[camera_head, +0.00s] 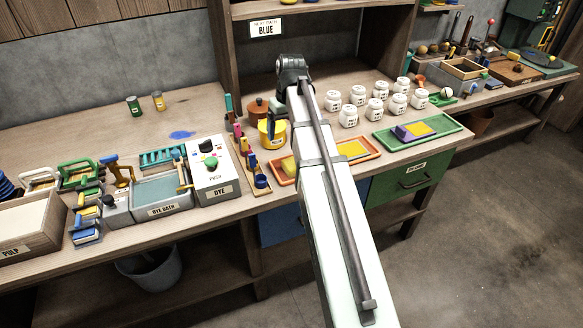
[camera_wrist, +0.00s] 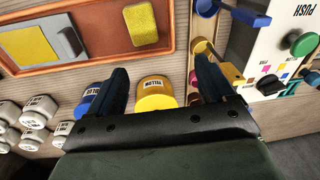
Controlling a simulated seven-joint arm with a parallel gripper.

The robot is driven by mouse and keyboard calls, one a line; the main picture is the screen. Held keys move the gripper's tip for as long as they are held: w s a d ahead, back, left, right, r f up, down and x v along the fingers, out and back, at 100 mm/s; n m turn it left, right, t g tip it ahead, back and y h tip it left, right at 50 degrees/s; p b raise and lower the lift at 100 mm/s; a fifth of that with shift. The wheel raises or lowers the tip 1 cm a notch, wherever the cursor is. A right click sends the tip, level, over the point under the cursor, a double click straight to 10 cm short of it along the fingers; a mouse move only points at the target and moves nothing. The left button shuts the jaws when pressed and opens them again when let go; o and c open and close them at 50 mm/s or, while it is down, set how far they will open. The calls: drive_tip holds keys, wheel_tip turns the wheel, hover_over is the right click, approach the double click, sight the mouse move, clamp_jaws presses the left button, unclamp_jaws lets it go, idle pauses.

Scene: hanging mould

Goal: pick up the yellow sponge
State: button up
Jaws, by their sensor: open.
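The yellow sponge (camera_wrist: 141,23) lies at one end of an orange tray (camera_wrist: 180,30) in the wrist view, near the top of the picture. In the head view a yellow piece of the sponge (camera_head: 288,166) shows at the left end of the tray, beside my arm, which covers the tray's middle. My gripper (camera_wrist: 160,74) is open and empty in the wrist view, its fingers wide apart. The sponge is beyond the fingertips, apart from them.
A yellow labelled pot (camera_wrist: 154,92) shows between my fingers, with a blue pot (camera_wrist: 88,100) beside it. A grey-and-yellow block (camera_wrist: 40,44) lies in the same tray. White jars (camera_wrist: 38,112) and the white dye box (camera_head: 211,168) stand on either side.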

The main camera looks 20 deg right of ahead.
sight(292, 164)
drive_tip(key=shift+g+h, duration=0.4)
drive_tip(key=shift+h, duration=0.1)
drive_tip(key=shift+s+d+f, duration=0.3)
drive_tip(key=shift+f, duration=1.95)
drive_tip(key=shift+s+d+f, duration=0.3)
drive_tip(key=shift+s+f, duration=0.05)
drive_tip(key=shift+f, duration=1.95)
drive_tip(key=shift+s+d+f, duration=0.3)
drive_tip(key=shift+f, duration=1.95)
drive_tip(key=shift+c, duration=0.2)
drive_tip(key=c, duration=1)
drive_tip(key=shift+r, duration=0.1)
drive_tip(key=shift+r, duration=4.95)
